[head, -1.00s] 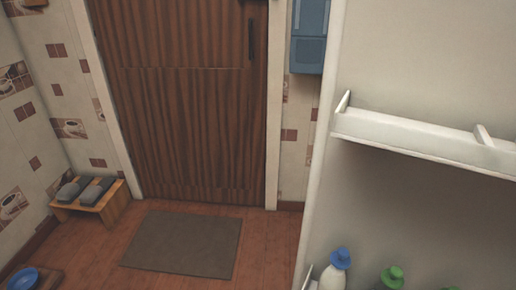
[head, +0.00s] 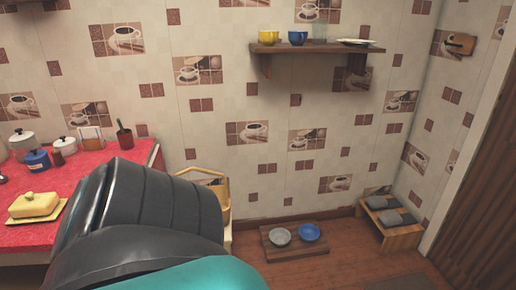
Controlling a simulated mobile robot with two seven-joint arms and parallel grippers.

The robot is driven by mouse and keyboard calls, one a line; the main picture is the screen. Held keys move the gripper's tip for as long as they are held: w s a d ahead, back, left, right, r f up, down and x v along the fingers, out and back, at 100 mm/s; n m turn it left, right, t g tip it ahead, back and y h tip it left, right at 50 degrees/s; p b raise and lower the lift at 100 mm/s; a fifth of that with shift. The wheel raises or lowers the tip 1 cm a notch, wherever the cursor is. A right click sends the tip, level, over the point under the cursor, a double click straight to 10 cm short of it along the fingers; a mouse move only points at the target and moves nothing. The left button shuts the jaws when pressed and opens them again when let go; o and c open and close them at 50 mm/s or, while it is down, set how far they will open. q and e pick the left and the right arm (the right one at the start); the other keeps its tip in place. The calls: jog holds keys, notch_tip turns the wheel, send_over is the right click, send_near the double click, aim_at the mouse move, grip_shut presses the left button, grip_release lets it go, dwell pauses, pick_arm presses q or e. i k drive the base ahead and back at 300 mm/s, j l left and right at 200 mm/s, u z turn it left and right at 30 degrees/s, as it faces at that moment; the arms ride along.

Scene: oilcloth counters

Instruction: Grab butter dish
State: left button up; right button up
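A yellow butter dish (head: 36,206) with a lid knob sits on a yellow plate near the front of the red counter (head: 88,160), at the left of the head view. A large black and teal link of my own arm fills the lower middle of the view, just right of the dish and over part of the counter. Neither gripper shows in the head view.
Pots, a blue canister (head: 37,161) and a dark red utensil cup (head: 125,138) stand at the counter's back. A wall shelf (head: 318,48) holds cups. A low board with two bowls (head: 309,232) and a wooden slipper bench (head: 388,226) stand on the floor.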

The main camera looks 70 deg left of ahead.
aim_at(30, 207)
jog(key=u, duration=3.75)
